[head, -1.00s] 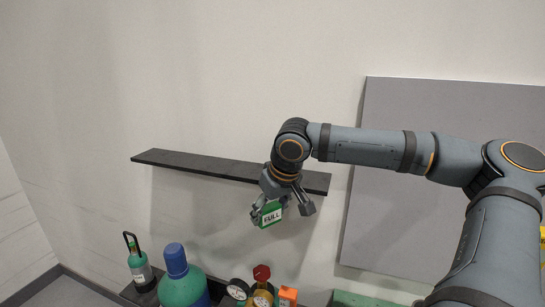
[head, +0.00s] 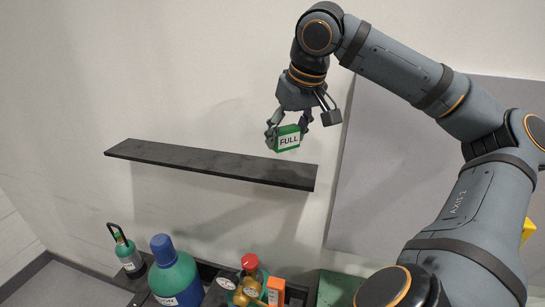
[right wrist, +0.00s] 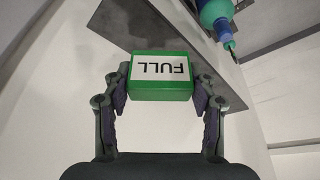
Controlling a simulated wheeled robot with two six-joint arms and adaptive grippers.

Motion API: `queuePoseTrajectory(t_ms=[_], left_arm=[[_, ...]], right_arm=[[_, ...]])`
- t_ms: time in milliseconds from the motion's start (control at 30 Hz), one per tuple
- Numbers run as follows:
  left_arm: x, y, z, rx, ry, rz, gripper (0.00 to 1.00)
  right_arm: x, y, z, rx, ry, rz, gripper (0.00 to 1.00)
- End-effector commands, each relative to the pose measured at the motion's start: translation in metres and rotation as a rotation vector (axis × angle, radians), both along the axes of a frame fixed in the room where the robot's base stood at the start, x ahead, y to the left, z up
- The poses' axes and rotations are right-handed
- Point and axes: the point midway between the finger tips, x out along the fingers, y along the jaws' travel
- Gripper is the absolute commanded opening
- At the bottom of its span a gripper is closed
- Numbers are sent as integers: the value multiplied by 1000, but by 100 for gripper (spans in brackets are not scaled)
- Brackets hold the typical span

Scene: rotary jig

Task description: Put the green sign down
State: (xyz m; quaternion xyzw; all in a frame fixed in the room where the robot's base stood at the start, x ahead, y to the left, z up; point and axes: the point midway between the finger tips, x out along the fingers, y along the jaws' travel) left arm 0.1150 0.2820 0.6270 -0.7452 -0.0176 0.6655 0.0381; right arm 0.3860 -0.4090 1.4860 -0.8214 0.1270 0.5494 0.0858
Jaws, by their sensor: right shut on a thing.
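The green sign (head: 287,137), a small block with a white face reading FULL, is held in my right gripper (head: 289,130). The right gripper points down and is shut on the sign's two sides. In the head view the sign shows just above the right part of the black wall shelf (head: 200,160), apart from it. In the right wrist view the sign (right wrist: 161,77) sits between both fingers, its text upside down, with the shelf (right wrist: 120,25) behind it. My left gripper is not in view.
The shelf top is bare. Below it stand a large green cylinder with a blue top (head: 175,275), a small green cylinder (head: 127,252), gauges with a red knob (head: 250,262) and an orange block (head: 275,290). A grey panel (head: 400,170) is on the right wall.

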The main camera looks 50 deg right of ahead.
Motion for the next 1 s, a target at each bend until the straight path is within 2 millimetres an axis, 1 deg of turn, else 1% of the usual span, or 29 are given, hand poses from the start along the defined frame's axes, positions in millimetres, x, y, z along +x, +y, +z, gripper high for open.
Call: queuePoseTrajectory(t_ms=[33, 100, 200, 300, 400, 500, 667, 767, 800, 900, 1000], left_arm=[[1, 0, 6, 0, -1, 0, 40], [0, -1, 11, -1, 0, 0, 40], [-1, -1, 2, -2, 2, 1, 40], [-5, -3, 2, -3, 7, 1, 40], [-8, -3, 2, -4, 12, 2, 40], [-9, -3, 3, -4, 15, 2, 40], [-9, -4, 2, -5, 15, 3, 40], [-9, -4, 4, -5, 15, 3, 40], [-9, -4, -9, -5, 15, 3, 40], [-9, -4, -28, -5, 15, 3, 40], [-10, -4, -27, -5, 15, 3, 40]], right_arm=[[9, -5, -2, 4, 5, 1, 26], [22, -12, -9, 4, 5, 0, 26], [34, -19, -32, 3, 3, 2, 26], [46, -26, -46, 2, 2, 2, 26], [53, -31, -55, 1, 2, 0, 26], [57, -33, -60, 1, 1, 0, 26], [59, -34, -62, 1, 0, 0, 26], [64, -37, -71, 1, 2, 1, 26], [65, -37, -85, 1, 1, 3, 26], [65, -37, -103, 1, -1, 2, 26], [65, -37, -104, 0, -1, 1, 26]])
